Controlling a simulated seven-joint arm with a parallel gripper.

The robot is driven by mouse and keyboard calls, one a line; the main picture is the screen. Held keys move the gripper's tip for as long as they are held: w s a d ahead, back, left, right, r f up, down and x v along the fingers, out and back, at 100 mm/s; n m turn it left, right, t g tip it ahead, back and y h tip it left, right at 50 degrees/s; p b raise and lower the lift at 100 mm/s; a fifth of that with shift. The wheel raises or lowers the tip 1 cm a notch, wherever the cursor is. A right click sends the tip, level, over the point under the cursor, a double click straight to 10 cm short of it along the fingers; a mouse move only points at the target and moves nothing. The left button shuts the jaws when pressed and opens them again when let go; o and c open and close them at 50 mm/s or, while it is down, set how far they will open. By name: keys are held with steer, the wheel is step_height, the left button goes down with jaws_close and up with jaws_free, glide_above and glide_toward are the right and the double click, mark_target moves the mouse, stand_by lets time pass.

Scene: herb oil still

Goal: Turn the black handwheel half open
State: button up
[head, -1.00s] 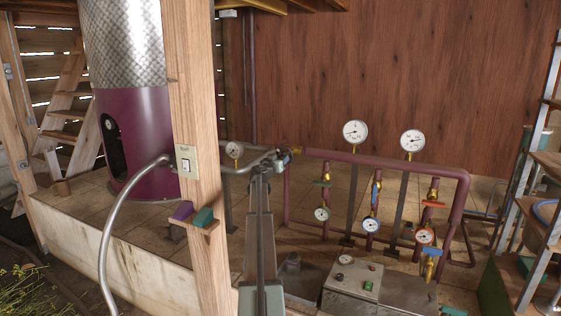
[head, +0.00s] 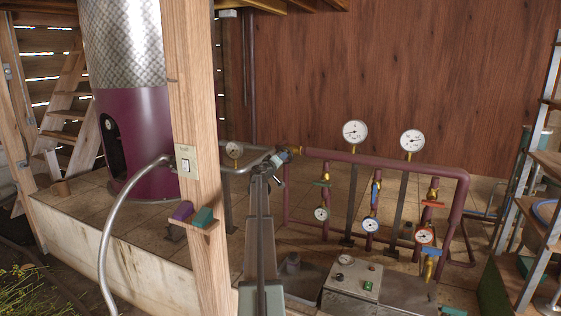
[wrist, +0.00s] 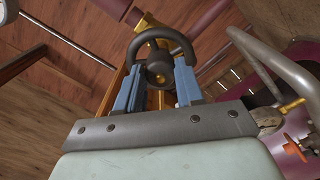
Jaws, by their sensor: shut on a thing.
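The black handwheel (wrist: 158,66) fills the top middle of the wrist view, with its round hub in the centre and its dark rim arching above. My gripper (wrist: 157,78) has its two blue fingers on either side of the hub, against the lower parts of the rim, and is shut on the wheel. Brass-coloured valve parts show behind it. In the head view my gripper (head: 279,158) is at the left end of the maroon pipe (head: 370,159), beside a brass fitting (head: 296,150). The handwheel cannot be made out there behind my gripper.
A wooden post (head: 196,120) with a switch and small shelf stands left of my arm. Gauges (head: 355,133) and coloured valves (head: 376,193) line the pipework on the right. A grey control box (head: 352,285) sits low in front. A metal pipe (wrist: 275,70) runs close on the wrist view's right.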

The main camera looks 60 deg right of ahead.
steer(key=shift+r+n, duration=0.15)
steer(key=shift+n, duration=3.65)
steer(key=o, duration=1)
steer(key=shift+o, duration=0.2)
steer(key=a, duration=1.3)
steer(key=shift+a, duration=0.4)
